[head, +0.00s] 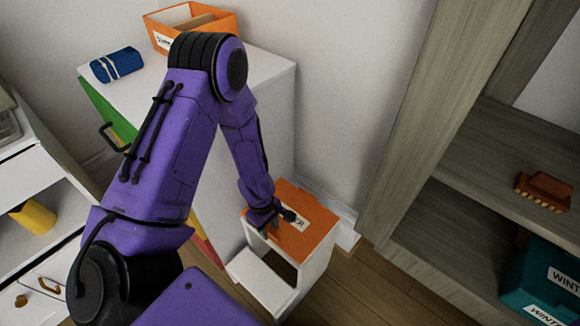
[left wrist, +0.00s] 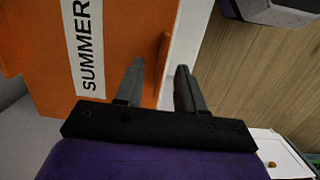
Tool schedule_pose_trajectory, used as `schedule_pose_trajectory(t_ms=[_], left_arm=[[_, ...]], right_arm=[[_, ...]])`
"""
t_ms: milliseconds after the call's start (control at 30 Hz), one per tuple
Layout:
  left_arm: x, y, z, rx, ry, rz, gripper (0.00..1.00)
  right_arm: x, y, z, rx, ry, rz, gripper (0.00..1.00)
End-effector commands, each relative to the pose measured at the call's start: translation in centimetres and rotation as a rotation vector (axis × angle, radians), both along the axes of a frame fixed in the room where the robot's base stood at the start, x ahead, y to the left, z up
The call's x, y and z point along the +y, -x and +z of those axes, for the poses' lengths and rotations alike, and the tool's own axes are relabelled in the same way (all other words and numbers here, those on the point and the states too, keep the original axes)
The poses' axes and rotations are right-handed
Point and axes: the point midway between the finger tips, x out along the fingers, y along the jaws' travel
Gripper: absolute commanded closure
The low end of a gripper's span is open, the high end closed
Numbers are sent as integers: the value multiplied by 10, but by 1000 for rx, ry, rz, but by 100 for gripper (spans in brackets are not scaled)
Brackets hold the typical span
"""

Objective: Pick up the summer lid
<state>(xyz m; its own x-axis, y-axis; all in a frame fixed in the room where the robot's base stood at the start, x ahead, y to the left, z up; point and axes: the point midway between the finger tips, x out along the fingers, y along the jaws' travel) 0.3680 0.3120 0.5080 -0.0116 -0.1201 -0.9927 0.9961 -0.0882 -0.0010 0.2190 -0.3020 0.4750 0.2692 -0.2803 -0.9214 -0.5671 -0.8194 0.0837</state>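The summer lid (head: 311,238) is a flat orange panel with a white label, lying on top of a small white step stool (head: 284,285). In the left wrist view the orange lid (left wrist: 135,25) fills the upper left, and its label reads SUMMER. A raised orange strip (left wrist: 163,58) stands near its edge. My left gripper (head: 275,222) is over the lid and hides part of it and its label. In the left wrist view its two fingers (left wrist: 160,66) are apart, with the orange strip showing between them; contact cannot be told. My right gripper is out of view.
An orange open box (head: 190,22) and a blue bundle (head: 117,64) sit on the white cabinet behind my arm. A grey wooden shelf at right holds a brown brush (head: 543,191) and a teal winter box (head: 543,277). Wooden floor (head: 365,290) lies open between.

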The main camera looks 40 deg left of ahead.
Motion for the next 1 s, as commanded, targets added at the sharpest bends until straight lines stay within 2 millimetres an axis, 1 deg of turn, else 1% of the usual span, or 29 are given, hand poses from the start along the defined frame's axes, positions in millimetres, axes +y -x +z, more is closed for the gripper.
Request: schedule_pose_trajectory(t_ms=[33,67,300,367,400,433,767,867,1000], left_arm=[[0,0,-8,0,0,1,62],[-1,1,-10,0,0,2,62],[0,1,-11,-2,0,3,62],[0,1,-11,-2,0,3,81],[0,1,-11,-2,0,3,94],[0,1,-11,-2,-1,3,100],[0,1,-8,-2,-1,4,100],[0,0,7,-5,-2,3,100],[0,-1,43,-5,-3,1,100]], right_arm=[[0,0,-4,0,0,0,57],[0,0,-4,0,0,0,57],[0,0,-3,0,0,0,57],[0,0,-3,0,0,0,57],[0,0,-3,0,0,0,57],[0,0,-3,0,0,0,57],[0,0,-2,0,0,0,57],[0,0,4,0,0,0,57],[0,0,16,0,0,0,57]])
